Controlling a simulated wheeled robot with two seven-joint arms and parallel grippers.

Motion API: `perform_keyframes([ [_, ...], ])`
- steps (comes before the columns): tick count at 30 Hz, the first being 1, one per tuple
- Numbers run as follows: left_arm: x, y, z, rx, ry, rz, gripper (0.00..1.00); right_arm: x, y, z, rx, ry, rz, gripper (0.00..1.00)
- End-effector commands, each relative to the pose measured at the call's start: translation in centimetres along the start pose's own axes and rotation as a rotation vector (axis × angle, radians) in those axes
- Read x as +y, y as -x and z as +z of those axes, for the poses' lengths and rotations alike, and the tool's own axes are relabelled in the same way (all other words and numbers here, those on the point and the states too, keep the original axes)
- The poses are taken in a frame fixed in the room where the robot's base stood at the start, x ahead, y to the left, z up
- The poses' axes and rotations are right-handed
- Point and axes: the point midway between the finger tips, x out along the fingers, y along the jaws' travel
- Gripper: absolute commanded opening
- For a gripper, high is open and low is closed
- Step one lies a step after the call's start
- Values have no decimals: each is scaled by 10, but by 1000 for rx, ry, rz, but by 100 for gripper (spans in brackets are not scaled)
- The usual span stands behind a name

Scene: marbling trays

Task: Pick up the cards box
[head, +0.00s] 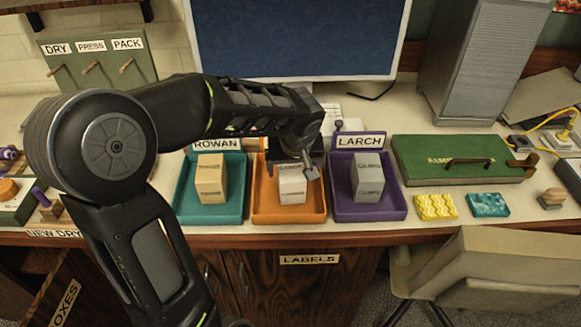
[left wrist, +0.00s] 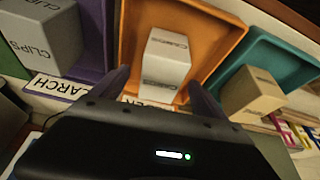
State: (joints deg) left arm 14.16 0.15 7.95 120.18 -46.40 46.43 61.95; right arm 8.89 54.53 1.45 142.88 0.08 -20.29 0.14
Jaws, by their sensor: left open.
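The cards box (head: 291,189) is a white block with small print, standing in the orange tray (head: 262,214) in the middle of the row. My left gripper (head: 294,170) is over the back of this tray, its fingers open and pointing down, and it hides part of the box top. In the left wrist view the box (left wrist: 166,62) shows between and beyond the two dark fingertips (left wrist: 159,84), with a gap on each side. No contact is visible. My right gripper is not in view.
A tan box (head: 211,178) stands in the teal tray (head: 186,215) on the left. A grey CLIPS box (head: 368,180) stands in the purple tray (head: 345,213) on the right. A LARCH sign (head: 361,142) rises behind it, with a monitor (head: 295,40) at the back.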

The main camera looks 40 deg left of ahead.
Motion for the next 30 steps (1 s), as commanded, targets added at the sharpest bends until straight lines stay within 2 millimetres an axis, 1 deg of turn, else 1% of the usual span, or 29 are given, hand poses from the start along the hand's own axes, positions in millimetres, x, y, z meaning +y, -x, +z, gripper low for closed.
perform_keyframes([
  [11,0,-1,0,-1,-1,0,85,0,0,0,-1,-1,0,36],
  [19,0,-25,0,-2,-1,0,85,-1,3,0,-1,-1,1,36],
  [30,-1,-29,0,-2,-1,-1,85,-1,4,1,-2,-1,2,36],
])
